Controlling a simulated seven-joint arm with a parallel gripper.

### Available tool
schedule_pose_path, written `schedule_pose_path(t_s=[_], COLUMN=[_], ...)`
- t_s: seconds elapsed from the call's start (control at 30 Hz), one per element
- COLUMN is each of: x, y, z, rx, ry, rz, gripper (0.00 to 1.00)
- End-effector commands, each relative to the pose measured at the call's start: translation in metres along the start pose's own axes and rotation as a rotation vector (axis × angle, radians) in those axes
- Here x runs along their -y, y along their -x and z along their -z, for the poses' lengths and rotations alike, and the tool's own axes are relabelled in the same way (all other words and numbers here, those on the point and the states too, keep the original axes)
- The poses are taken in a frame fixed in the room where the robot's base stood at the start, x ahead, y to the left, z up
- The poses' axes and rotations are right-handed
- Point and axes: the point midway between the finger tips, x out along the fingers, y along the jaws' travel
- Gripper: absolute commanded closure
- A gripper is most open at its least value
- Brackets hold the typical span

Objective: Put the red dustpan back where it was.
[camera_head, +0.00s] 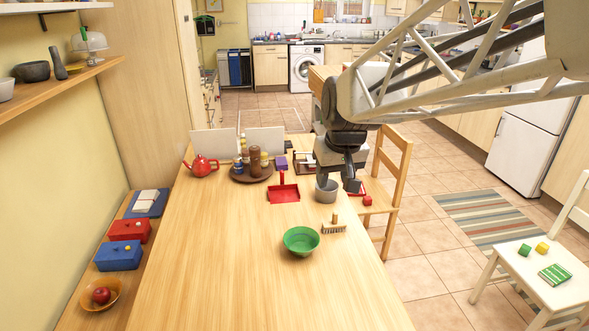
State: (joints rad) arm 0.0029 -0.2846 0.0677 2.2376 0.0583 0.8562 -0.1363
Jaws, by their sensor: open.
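The red dustpan (284,193) lies on the wooden table, its handle pointing away toward the back. A purple block-like thing (282,162) is at the far end of the handle. My gripper (338,182) is open above the right side of the table, to the right of the dustpan and apart from it. It is at a grey cup-like container (326,191), and I cannot tell whether it touches it.
A brush (334,227) and a green bowl (301,240) are in front of the dustpan. A round brown tray (240,177) with bottles and a red teapot (202,166) stand to the left. A wooden chair (391,185) is at the right edge. The table's front is clear.

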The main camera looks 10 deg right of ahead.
Motion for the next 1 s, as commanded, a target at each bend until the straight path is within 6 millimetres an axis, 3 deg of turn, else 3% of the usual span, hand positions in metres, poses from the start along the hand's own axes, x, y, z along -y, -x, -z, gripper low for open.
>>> schedule_pose_path(t_s=[0.27,0.6,0.8,1.0], x=[0.004,0.009,0.010,0.011], y=[0.013,0.013,0.010,0.007], z=[-0.076,-0.166,-0.204,-0.220], rx=[0.010,0.026,0.032,0.036], ry=[-0.038,-0.085,-0.106,-0.114], rz=[-0.017,-0.038,-0.048,-0.052], gripper=[0.53,0.53,0.53,0.53])
